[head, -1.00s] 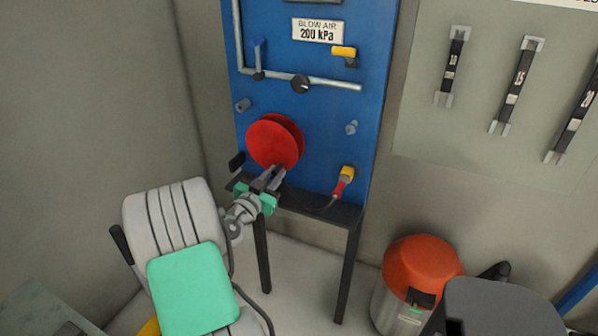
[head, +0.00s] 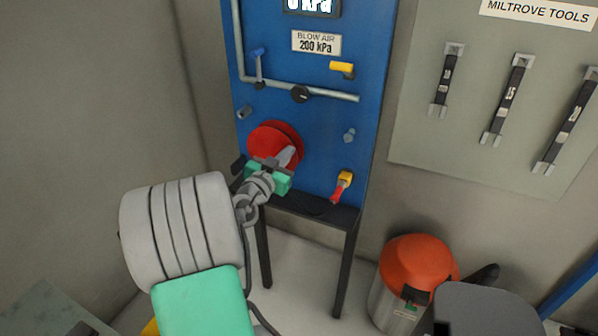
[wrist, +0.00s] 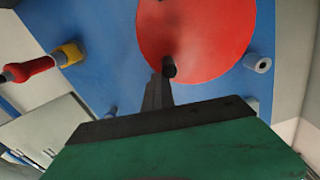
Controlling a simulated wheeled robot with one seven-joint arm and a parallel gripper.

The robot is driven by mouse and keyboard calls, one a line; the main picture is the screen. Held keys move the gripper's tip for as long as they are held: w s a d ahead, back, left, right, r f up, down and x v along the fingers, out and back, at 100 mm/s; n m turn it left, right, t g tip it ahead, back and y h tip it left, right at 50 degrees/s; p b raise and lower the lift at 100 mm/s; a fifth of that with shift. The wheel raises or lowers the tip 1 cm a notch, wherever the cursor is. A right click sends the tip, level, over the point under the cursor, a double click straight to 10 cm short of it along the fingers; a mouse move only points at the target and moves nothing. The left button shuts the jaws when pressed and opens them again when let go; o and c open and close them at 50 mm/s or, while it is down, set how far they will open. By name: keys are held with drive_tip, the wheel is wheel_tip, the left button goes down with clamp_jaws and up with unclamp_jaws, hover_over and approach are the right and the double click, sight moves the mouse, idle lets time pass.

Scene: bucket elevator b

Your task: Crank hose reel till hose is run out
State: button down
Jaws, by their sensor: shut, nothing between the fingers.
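The red hose reel (head: 268,138) is mounted on the blue panel, its lower right partly hidden by my gripper. In the wrist view its red disc (wrist: 200,35) fills the top middle. A dark, round crank knob (wrist: 169,66) stands out from the disc. My gripper (head: 288,155) is in front of the reel's lower right. Its fingers (wrist: 157,88) are shut and empty, with the tips right beside the knob; I cannot tell whether they touch it. The red hose nozzle (head: 337,193) hangs at the yellow fitting (head: 345,178), right of the reel. Little of the hose shows.
A dark shelf edge (head: 335,218) is below. Tools hang on the right wall board (head: 480,150).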

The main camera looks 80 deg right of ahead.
sight(258, 133)
drive_tip(key=shift+w+d+r, duration=0.1)
drive_tip(key=shift+w+r, duration=0.35)
drive_tip(key=shift+r, duration=0.2)
drive_tip(key=shift+w+d+r, duration=0.1)
drive_tip(key=shift+w+r, duration=0.3)
drive_tip(key=shift+r, duration=0.2)
drive_tip(key=w+b, duration=0.1)
drive_tip(key=w, duration=0.1)
drive_tip(key=w+r+b, duration=0.1)
drive_tip(key=w+b, duration=0.1)
drive_tip(key=w+d+r+b, duration=0.1)
drive_tip(key=w, duration=0.1)
drive_tip(key=shift+w, duration=0.35)
drive_tip(key=w+f+b, duration=0.2)
drive_tip(key=w+b, duration=0.4)
drive_tip(key=shift+d+f, duration=0.3)
drive_tip(key=shift+d, duration=0.15)
drive_tip(key=c, duration=0.8)
unclamp_jaws()
